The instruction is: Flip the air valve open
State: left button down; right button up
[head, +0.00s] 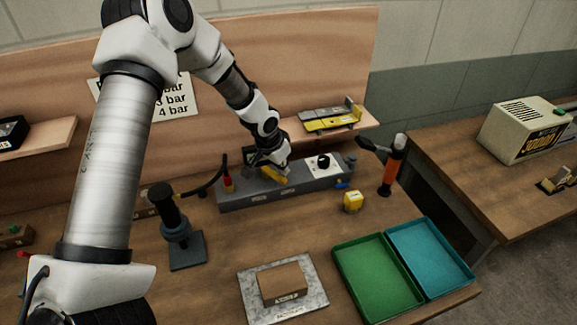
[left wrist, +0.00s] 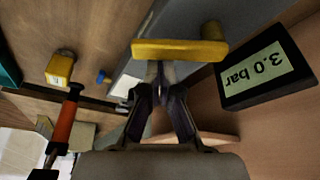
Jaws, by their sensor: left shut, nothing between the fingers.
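The air valve's yellow lever (head: 275,175) is on the long grey unit (head: 250,197) at the back of the bench. In the left wrist view the yellow lever (left wrist: 180,49) lies crosswise just past my fingertips, with a short knob at its right end. My left gripper (head: 281,166) is at the lever in the head view, and the arm partly hides this spot. In the left wrist view my left gripper (left wrist: 161,82) is shut and empty, its tips at or very near the lever; I cannot tell whether they touch. My right gripper is not in view.
A gauge (left wrist: 265,70) reading 3.0 bar stands close beside the lever. A round black knob (head: 323,161) sits on the unit's right part. An orange-handled tool (head: 392,168) and a yellow block (head: 353,201) stand right. Green (head: 345,270) and teal (head: 440,235) trays lie in front.

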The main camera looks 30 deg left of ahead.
pick_arm(q)
jog(key=shift+s+d+r, duration=0.1)
jog(key=shift+s, duration=0.25)
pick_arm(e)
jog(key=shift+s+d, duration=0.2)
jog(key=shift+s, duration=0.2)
pick_arm(q)
jog(key=shift+w, duration=0.1)
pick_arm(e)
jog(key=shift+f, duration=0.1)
pick_arm(q)
jog(key=shift+d+f, duration=0.15)
jog(key=shift+f, duration=0.05)
jog(key=shift+d+b, duration=0.2)
jog(key=shift+b, duration=0.2)
jog(key=shift+s+d+r, duration=0.15)
jog(key=shift+s+d, duration=0.1)
jog(key=shift+d, duration=0.15)
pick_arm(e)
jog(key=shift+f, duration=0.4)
pick_arm(q)
jog(key=shift+r, duration=0.1)
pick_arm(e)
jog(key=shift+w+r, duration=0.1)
